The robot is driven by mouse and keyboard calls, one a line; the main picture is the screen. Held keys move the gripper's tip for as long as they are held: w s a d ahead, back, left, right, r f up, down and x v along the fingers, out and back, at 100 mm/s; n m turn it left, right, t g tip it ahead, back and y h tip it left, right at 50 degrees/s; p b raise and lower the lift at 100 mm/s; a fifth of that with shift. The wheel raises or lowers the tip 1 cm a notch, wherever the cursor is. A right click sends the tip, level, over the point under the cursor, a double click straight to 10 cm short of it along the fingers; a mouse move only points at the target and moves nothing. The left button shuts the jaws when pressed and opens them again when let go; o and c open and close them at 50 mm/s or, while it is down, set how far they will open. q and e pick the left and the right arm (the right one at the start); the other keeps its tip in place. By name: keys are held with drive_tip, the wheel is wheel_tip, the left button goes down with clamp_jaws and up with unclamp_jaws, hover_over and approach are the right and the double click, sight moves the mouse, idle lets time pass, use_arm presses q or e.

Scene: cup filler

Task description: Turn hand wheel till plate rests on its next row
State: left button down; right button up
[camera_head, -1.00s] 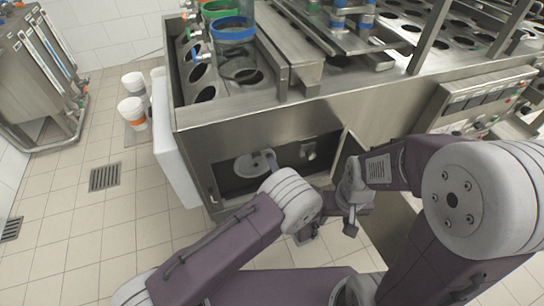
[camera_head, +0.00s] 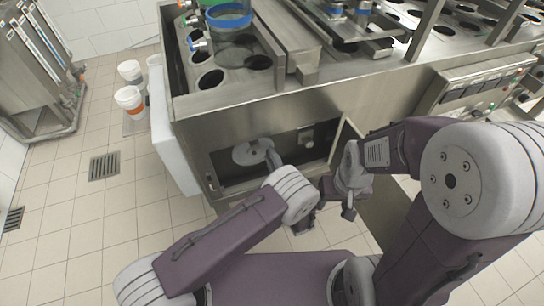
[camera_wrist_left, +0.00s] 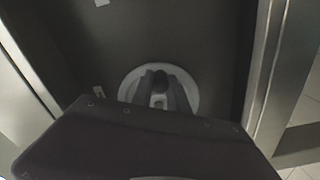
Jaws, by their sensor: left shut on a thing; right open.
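The hand wheel (camera_head: 247,153) is a pale round disc inside the dark open recess in the machine's front. My left gripper (camera_head: 271,156) reaches into the recess and is shut on the wheel's handle at its right side. In the left wrist view the wheel (camera_wrist_left: 130,87) shows behind my fingers, with the dark round handle knob (camera_wrist_left: 160,81) between them. The plate on top of the machine has round holes (camera_head: 211,79). A clear blue-rimmed container (camera_head: 231,18) stands over it. My right gripper (camera_head: 328,214) is open and empty, in front of the recess's right side.
A hinged door (camera_head: 344,142) stands open at the recess's right edge. A grey fitting (camera_head: 306,139) sits inside, right of the wheel. White buckets (camera_head: 130,101) stand left of the machine. The tiled floor at the left is mostly clear, with a drain (camera_head: 104,166).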

use_arm(q)
drive_tip(key=shift+f, duration=0.1)
idle(0.5)
drive_tip(key=c, duration=1.3)
unclamp_jaws()
